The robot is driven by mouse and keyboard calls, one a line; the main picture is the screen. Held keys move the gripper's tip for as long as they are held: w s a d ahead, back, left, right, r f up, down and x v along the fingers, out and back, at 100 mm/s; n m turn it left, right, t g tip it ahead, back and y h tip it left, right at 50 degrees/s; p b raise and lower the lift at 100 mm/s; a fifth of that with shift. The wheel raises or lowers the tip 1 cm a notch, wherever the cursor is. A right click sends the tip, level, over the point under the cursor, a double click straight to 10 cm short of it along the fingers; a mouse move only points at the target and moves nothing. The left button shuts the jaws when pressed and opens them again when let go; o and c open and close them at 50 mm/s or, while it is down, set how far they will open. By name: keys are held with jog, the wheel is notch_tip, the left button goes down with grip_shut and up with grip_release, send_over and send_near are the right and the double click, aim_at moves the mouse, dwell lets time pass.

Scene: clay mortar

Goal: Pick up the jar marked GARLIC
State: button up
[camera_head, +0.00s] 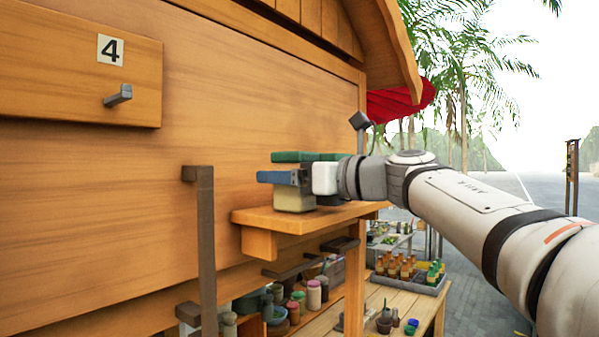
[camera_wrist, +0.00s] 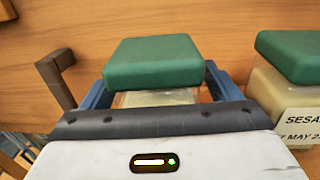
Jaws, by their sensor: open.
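A jar with a green lid (camera_wrist: 153,62) and a pale body sits between the two blue fingers of my gripper (camera_wrist: 158,88) in the wrist view. The fingers are open on either side of it; its label is not visible, so I cannot tell if it is the GARLIC jar. A second green-lidded jar (camera_wrist: 291,60) stands to its right, its label partly reading "SESA". In the head view my gripper (camera_head: 282,178) is at a jar (camera_head: 294,198) on the small wooden shelf. No GARLIC marking is readable.
The jars stand on a wooden shelf (camera_head: 275,217) against a plank wall (camera_head: 215,120). A dark vertical handle (camera_head: 206,245) is left of the shelf. Below, a table (camera_head: 405,303) holds a crate of bottles (camera_head: 432,287) and several small containers. A panel marked 4 (camera_head: 75,85) is at upper left.

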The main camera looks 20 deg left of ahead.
jog(key=shift+a, duration=0.45)
jog(key=shift+s, duration=0.1)
jog(key=shift+d, duration=0.1)
jog(key=shift+c, duration=0.2)
jog(key=shift+r, duration=0.1)
jog(key=c, duration=1.2)
